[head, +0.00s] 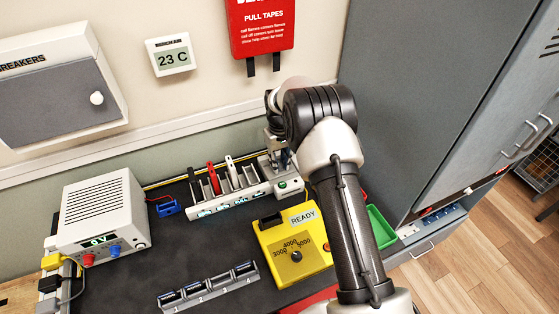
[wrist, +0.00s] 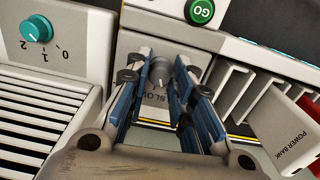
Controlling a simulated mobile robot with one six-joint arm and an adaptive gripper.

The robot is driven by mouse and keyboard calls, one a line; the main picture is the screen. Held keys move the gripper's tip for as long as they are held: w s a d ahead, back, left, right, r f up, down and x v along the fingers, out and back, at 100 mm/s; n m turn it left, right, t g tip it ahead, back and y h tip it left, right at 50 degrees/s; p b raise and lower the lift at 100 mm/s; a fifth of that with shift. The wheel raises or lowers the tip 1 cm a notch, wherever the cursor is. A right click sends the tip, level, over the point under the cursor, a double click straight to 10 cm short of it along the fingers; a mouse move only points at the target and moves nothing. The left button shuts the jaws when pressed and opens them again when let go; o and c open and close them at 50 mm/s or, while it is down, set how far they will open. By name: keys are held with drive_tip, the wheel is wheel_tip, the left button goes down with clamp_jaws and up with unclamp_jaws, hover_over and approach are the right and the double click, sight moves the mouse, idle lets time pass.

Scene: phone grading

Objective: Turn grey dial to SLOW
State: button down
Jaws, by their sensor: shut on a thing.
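The grey dial (wrist: 160,72) sits on a light panel in the wrist view, between my fingertips. My gripper (wrist: 160,62) is shut on it, with a blue-sided finger on each side. The label SLOW (wrist: 154,97) is printed on the panel beside the dial and is partly covered by a finger. The dial's pointer direction cannot be made out clearly. In the head view my gripper (head: 279,152) is down at the right end of the white slotted rack, largely hidden by my arm, and the dial is not visible there.
A green GO button (wrist: 200,12) is close to the dial. A teal knob (wrist: 38,28) is on a neighbouring unit. A power bank (wrist: 290,133) stands in the rack (head: 215,207). A yellow READY box (head: 275,262) is in front; the grey cabinet (head: 420,80) is right.

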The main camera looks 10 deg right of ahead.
drive_tip(key=shift+m+p, duration=0.35)
drive_tip(key=shift+m, duration=1.95)
drive_tip(key=c, duration=1.3)
unclamp_jaws()
drive_tip(key=shift+c, duration=0.2)
wheel_tip(320, 180, up, 12)
